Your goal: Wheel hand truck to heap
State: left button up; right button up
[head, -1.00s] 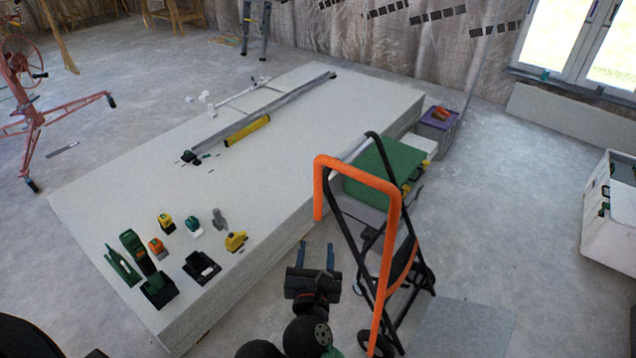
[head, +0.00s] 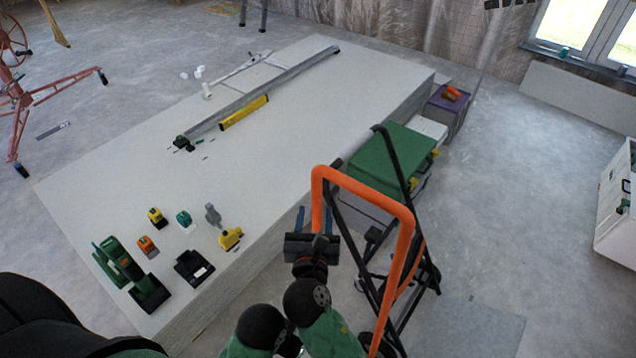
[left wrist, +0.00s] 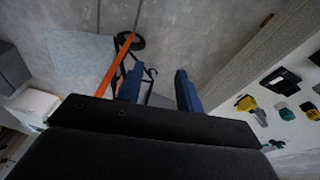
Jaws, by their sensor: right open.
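The hand truck (head: 402,262) stands upright at the heap's right side, with an orange handle and black frame. It also shows in the left wrist view (left wrist: 115,68). The heap is a wide, low stack of pale panels (head: 290,140).
A green-topped box (head: 385,160) and purple crate (head: 447,105) stand along the right side. A white chest (head: 615,210) is far right. Floor between is clear.

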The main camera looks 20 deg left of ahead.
aim_at(317, 198)
jog(key=shift+w+r, duration=0.2)
jog(key=shift+w, duration=0.15)
jog(key=p+x, duration=0.1)
jog(key=x, duration=0.4)
jog(key=shift+f, duration=0.1)
pick_arm(q)
jog(key=shift+w+a+f, duration=0.15)
jog(key=shift+a+f, duration=0.1)
jog(key=shift+f, duration=0.6)
pick_arm(e)
jog(key=shift+w+a, duration=0.2)
jog(key=shift+w, duration=0.5)
grip_shut()
